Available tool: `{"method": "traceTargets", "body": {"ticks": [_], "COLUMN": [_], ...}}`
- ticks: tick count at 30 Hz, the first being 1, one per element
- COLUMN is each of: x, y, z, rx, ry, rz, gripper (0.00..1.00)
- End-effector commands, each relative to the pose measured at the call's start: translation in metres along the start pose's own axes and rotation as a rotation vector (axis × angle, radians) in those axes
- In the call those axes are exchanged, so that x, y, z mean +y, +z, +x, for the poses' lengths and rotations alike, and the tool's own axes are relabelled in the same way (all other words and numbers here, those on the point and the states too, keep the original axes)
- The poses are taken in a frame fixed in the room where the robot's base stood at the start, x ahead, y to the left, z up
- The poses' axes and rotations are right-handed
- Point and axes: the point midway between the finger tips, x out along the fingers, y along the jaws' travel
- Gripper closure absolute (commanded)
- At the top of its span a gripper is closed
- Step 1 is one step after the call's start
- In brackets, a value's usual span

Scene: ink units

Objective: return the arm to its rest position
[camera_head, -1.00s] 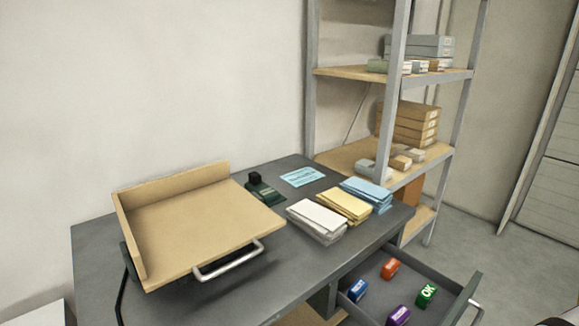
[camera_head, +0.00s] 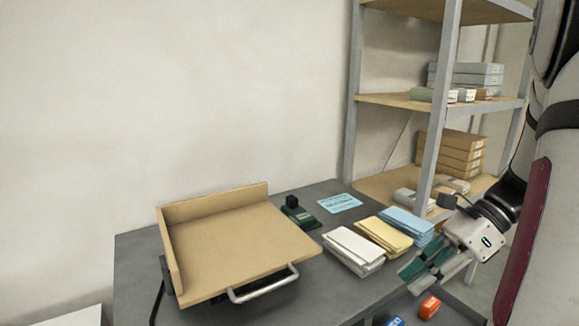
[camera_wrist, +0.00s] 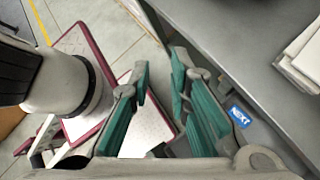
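My gripper (camera_head: 410,279) is at the right in the head view, with teal finger pads pointing left and down. It is in front of the desk's right end, near the paper stacks and the drawer. In the wrist view my gripper (camera_wrist: 160,78) has its two fingers apart with nothing between them. Parts of my arm fill the right edge of the head view. My own base shows at the left in the wrist view.
The grey desk (camera_head: 135,270) holds a wooden tray (camera_head: 235,245), a dark stamp (camera_head: 298,214), and white (camera_head: 352,250), yellow (camera_head: 383,235) and blue (camera_head: 407,223) paper stacks. An orange block (camera_head: 429,307) and a blue NEXT block (camera_wrist: 239,116) sit low. A shelf (camera_head: 435,150) stands behind.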

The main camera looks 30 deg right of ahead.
Motion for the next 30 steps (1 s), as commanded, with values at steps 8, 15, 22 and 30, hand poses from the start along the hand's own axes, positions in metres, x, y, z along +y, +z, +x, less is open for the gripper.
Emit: {"method": "traceTargets", "body": {"ticks": [8, 15, 22, 30], "x": [0.062, 0.118, 0.159, 0.181], "y": [0.066, 0.086, 0.084, 0.075], "z": [0.045, 0.073, 0.089, 0.095], "rx": [0.274, 0.474, 0.637, 0.765], "ry": [0.15, 0.293, 0.421, 0.521], "rz": [-0.616, -1.161, -1.66, -2.069], "gripper": [0.82, 0.82, 0.82, 0.82]}}
